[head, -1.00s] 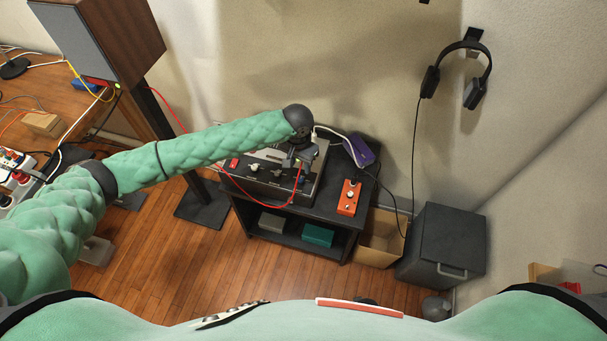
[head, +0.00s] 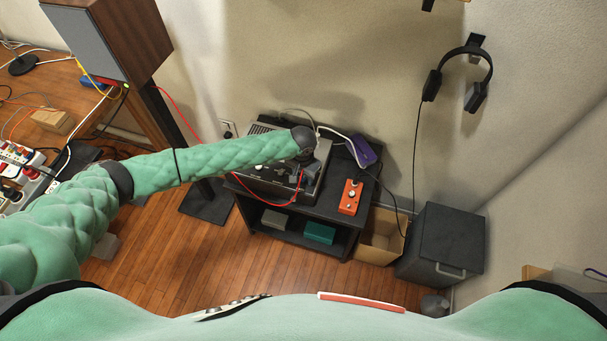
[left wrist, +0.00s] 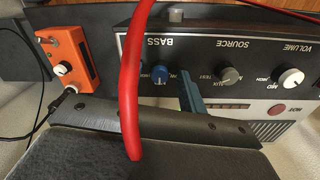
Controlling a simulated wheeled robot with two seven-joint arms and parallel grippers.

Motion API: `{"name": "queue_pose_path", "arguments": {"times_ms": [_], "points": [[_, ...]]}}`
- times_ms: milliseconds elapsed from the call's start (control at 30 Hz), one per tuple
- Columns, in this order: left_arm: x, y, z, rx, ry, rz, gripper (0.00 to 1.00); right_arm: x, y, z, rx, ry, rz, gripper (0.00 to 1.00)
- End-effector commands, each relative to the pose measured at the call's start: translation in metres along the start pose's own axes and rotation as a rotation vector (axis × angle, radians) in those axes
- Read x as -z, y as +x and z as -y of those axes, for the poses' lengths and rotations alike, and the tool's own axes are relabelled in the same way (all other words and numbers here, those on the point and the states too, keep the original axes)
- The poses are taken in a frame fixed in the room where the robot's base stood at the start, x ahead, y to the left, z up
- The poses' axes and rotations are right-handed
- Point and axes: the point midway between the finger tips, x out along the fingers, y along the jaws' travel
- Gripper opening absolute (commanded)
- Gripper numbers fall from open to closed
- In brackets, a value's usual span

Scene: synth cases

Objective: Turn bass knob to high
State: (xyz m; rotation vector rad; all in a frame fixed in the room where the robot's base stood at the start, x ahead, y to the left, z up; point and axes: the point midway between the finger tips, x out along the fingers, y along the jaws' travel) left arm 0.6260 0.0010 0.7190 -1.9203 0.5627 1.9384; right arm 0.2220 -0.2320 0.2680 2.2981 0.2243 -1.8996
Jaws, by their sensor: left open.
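A dark amplifier (head: 262,129) stands on the black cart. In the left wrist view its panel appears upside down, with a blue bass knob (left wrist: 160,74) under the BASS label, a grey source knob (left wrist: 229,76) and a white volume knob (left wrist: 290,77). The bass knob has a pale mark; its exact setting is unclear. My left gripper (head: 304,173) is open over the right part of the amplifier and hides part of the panel in the head view. It appears apart from the bass knob. A red cable (left wrist: 131,85) crosses in front, close to the gripper. My right gripper is not in view.
An orange pedal (head: 350,197) sits right of the amplifier, with a purple box (head: 363,150) behind it. The black cart (head: 325,213) has a lower shelf with a teal box (head: 320,233). A speaker (head: 113,40) stands at left; headphones (head: 464,72) hang on the wall.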

Motion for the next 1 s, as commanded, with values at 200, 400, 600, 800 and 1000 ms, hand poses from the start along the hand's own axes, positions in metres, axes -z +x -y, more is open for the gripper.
{"name": "queue_pose_path", "arguments": {"times_ms": [200,400,600,800,1000], "points": [[0.0002,-0.0001,-0.0001,0.0,0.0,0.0,0.27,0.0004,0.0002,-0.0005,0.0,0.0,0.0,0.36],[0.0003,-0.0004,-0.0001,0.0,0.0,0.0,0.0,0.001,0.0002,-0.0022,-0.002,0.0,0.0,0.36],[0.0004,-0.0006,-0.0002,-0.001,0.015,0.0,0.0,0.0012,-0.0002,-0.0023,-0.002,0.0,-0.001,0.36],[0.0009,-0.0011,-0.0002,-0.001,0.086,0.002,0.0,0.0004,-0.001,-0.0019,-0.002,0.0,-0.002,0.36],[0.0012,-0.0012,-0.0007,-0.002,0.232,0.006,0.0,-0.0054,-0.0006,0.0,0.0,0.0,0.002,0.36]]}}
